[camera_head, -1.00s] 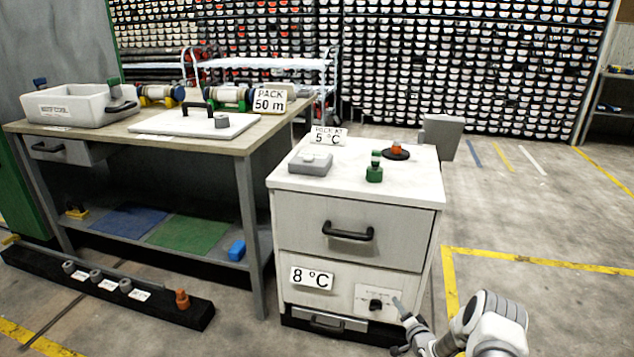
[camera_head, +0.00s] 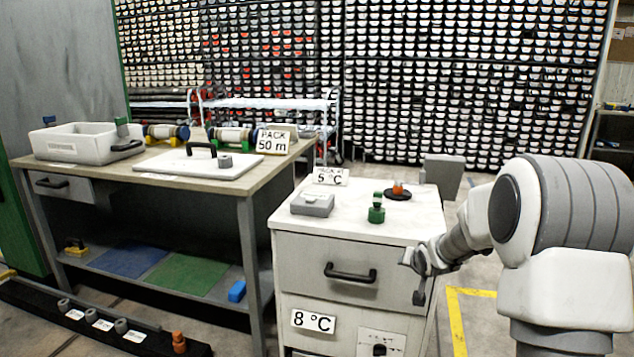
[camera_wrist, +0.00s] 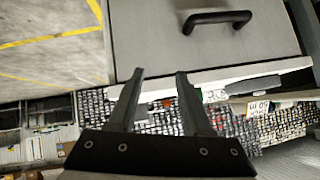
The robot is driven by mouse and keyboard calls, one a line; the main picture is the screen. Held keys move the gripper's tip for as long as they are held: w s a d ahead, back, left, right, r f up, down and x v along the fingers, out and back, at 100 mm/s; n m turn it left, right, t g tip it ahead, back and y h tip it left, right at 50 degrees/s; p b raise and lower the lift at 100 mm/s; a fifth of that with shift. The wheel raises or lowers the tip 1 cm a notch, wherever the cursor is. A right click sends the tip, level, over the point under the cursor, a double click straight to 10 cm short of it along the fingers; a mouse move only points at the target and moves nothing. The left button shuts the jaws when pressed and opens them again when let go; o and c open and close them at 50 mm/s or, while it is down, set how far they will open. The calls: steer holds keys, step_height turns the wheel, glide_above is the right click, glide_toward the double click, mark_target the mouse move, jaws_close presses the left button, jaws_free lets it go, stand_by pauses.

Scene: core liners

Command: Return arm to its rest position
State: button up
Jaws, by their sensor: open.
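My gripper (camera_head: 413,277) is in front of the right edge of the white drawer cabinet (camera_head: 300,222), at the height of its upper drawer. In the wrist view my gripper (camera_wrist: 160,74) has its two dark fingers apart with nothing between them. The upper drawer's black handle (camera_head: 350,272) is to the left of the gripper and apart from it. The handle also shows in the wrist view (camera_wrist: 215,17). My arm fills the right side of the head view and hides the floor behind it.
On the cabinet stand a grey box (camera_head: 312,204), a green-capped item (camera_head: 376,212) and an orange knob on a black disc (camera_head: 398,192). A workbench (camera_head: 235,185) with a white crate (camera_head: 75,147) is at left. Yellow floor lines (camera_head: 455,320) lie right of the cabinet.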

steer(key=s+a+r+n+g, duration=0.1)
steer(key=s+a+r, duration=0.1)
steer(key=s+r, duration=0.5)
steer(key=s+a+r+n+g, duration=0.1)
steer(key=s+a+r, duration=0.1)
steer(key=s, duration=0.9)
steer(key=s+a+r+n+g, duration=0.1)
steer(key=s+a+r, duration=0.1)
steer(key=s+r, duration=0.45)
steer(key=s+a+f+n+g+p, duration=0.1)
steer(key=s+a, duration=0.1)
steer(key=s, duration=0.6)
steer(key=s+a+f+g, duration=0.1)
steer(key=s+a, duration=0.1)
steer(key=s, duration=0.7)
step_height(320, 180, up, 27)
steer(key=p, duration=2.7)
steer(key=shift+w+d+r+y+p, duration=0.2)
steer(key=shift+y+p, duration=0.1)
steer(key=shift+y, duration=0.1)
